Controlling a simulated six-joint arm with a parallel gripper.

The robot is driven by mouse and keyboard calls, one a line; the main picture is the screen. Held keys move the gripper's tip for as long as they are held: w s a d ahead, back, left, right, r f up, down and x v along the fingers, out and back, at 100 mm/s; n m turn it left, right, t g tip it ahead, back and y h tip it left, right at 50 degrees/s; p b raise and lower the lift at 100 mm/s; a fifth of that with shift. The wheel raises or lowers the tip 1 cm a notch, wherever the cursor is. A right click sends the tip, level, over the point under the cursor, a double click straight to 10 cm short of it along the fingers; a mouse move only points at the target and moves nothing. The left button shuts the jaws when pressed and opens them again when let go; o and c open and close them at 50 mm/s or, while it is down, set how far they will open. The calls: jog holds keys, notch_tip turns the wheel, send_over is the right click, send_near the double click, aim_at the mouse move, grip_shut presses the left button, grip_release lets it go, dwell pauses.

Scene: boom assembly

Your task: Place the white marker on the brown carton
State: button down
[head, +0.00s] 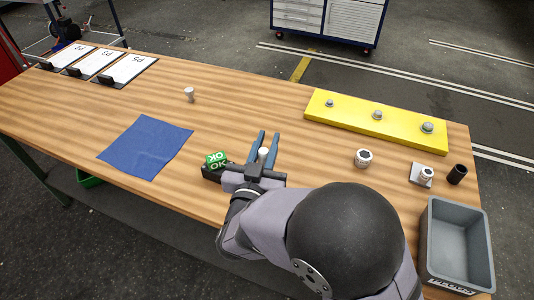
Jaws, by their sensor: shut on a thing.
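My gripper (266,146) is over the near middle of the table, with its two blue fingers pointing away from my body. A small white round-topped piece (263,154), which looks like the white marker, is between the fingers, and the gripper is shut on it. Its lower part is hidden by the gripper, so I cannot tell whether it touches the table. A separate small white peg-like piece (189,94) stands upright farther back on the left. I see no brown carton in this view.
A green "OK" block (216,159) on a dark base is close left of my gripper. A blue cloth (146,146) lies left. A yellow bar with bolts (350,115), a white cylinder (363,158), a black cylinder (457,174) and a grey bin (428,232) are right.

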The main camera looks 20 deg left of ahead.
jog(key=shift+f+p, duration=0.3)
jog(key=shift+f, duration=1.85)
jog(key=shift+f, duration=0.15)
jog(key=c, duration=1.6)
grip_release()
jog(key=s+b, duration=0.1)
jog(key=s, duration=0.3)
jog(key=s+d+b, duration=0.1)
jog(key=s, duration=0.3)
jog(key=s+d+b, duration=0.1)
jog(key=s+b, duration=0.1)
jog(key=s, duration=0.2)
jog(key=shift+r, duration=0.25)
